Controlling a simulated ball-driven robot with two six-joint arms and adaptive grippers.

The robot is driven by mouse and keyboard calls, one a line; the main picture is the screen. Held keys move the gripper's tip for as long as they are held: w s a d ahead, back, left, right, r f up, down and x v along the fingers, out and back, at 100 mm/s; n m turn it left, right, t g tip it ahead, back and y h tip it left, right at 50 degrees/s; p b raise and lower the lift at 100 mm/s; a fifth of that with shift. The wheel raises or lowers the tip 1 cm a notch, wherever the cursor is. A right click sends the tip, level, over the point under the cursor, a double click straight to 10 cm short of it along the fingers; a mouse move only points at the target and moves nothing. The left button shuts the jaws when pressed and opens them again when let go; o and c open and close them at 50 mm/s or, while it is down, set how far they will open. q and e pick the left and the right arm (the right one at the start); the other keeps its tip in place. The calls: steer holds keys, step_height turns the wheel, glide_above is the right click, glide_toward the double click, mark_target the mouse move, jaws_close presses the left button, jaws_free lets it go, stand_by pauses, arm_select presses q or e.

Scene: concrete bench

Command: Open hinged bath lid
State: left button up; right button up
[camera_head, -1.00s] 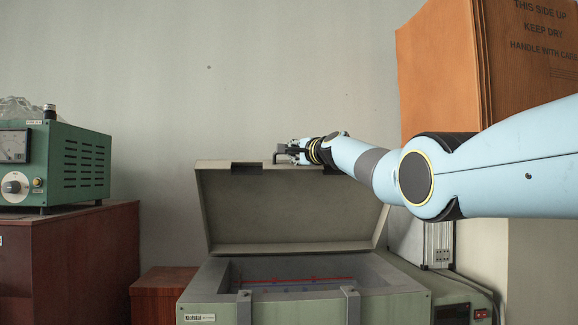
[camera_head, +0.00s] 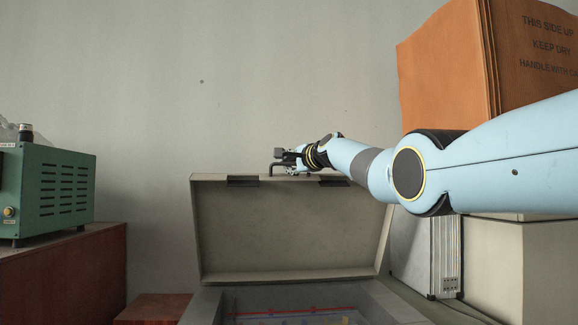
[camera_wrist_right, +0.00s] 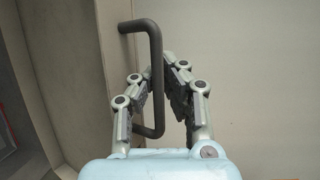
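The bath lid (camera_head: 290,232) stands raised at the back of the bath, its inner face towards me in the head view. The bath body (camera_head: 205,306) shows below it, partly cut off by the picture's bottom edge. The dark bar handle (camera_head: 275,168) is at the lid's raised edge, and it also shows in the right wrist view (camera_wrist_right: 156,60). My right gripper (camera_head: 288,158) is at the handle. In the right wrist view its two fingers (camera_wrist_right: 157,75) lie close on either side of the bar, shut on it. My left gripper is not in view.
A green instrument (camera_head: 50,185) stands on a red-brown cabinet (camera_head: 65,265) at left. A large orange box (camera_head: 440,75) stands at right, behind my right arm. A grey metal-edged case (camera_head: 425,250) is right of the lid. The wall above the lid is bare.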

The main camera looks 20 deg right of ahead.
steer(key=o, duration=0.5)
steer(key=shift+s, duration=0.1)
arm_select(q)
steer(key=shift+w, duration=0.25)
arm_select(e)
steer(key=shift+o, duration=0.2)
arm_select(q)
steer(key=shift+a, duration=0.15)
arm_select(e)
steer(key=shift+s, duration=0.15)
steer(key=s+d, duration=0.1)
steer(key=s, duration=1)
steer(key=shift+s+d+r, duration=0.15)
steer(key=shift+s+r, duration=0.15)
steer(key=shift+r, duration=0.1)
